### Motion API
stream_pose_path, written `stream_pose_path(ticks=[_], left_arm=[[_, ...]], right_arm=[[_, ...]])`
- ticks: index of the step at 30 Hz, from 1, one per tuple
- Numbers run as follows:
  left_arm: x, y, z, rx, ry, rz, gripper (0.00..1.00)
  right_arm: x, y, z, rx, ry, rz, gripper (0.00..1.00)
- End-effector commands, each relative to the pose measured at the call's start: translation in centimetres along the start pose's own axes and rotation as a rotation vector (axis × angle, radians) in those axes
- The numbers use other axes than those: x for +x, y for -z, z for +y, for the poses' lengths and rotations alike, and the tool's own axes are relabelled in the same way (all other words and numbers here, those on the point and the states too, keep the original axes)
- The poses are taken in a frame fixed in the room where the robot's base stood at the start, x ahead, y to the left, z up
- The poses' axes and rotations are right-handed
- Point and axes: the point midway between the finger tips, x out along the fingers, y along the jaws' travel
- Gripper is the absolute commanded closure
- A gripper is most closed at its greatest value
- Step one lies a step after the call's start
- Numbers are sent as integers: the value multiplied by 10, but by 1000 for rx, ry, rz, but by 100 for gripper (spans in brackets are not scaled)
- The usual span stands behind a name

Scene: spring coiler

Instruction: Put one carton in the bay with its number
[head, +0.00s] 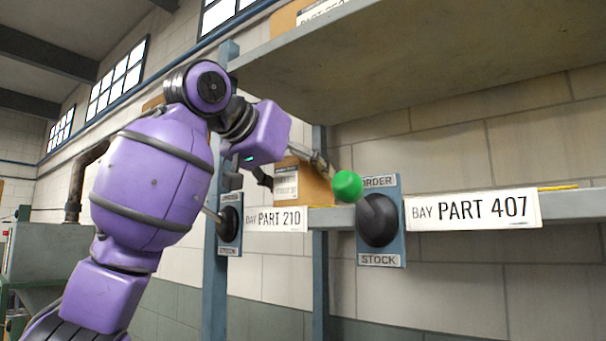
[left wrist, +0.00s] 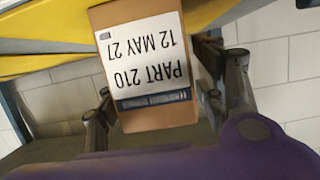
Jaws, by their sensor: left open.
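A brown carton (head: 317,186) with a white label stands on the shelf behind the sign BAY PART 210 (head: 276,219). In the left wrist view the carton (left wrist: 158,114) shows upside down, and its label reads PART 210, 12 MAY 27. My left gripper (head: 291,172) is at the carton, its fingers apart on either side of it. In the left wrist view the fingers of the gripper (left wrist: 166,95) flank the carton; gaps show beside it, though contact is hard to judge. My right gripper is not in view.
A lever with a green knob (head: 348,187) juts out from an ORDER/STOCK plate (head: 391,255), close to the carton. Another such plate (head: 229,240) is at the left post. Bay PART 407 (head: 474,210) shows no carton. An upper shelf (head: 430,75) overhangs.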

Motion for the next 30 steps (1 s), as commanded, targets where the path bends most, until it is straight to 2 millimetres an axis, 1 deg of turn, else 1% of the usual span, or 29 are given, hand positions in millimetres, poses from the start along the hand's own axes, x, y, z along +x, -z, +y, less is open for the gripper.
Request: stream_pose_path(ticks=[2,5,12,15,18,23,30], left_arm=[[-4,3,0,0,0,1,36],[-17,3,0,1,1,3,36],[-70,4,0,3,2,5,36],[-90,3,0,1,2,4,36],[-105,3,0,2,1,3,36],[-118,2,0,0,0,1,36],[-121,2,0,0,-1,0,36]], right_arm=[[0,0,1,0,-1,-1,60],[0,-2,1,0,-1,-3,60],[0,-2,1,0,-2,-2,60],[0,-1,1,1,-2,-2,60],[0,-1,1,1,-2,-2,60],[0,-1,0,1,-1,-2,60],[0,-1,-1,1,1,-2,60]])
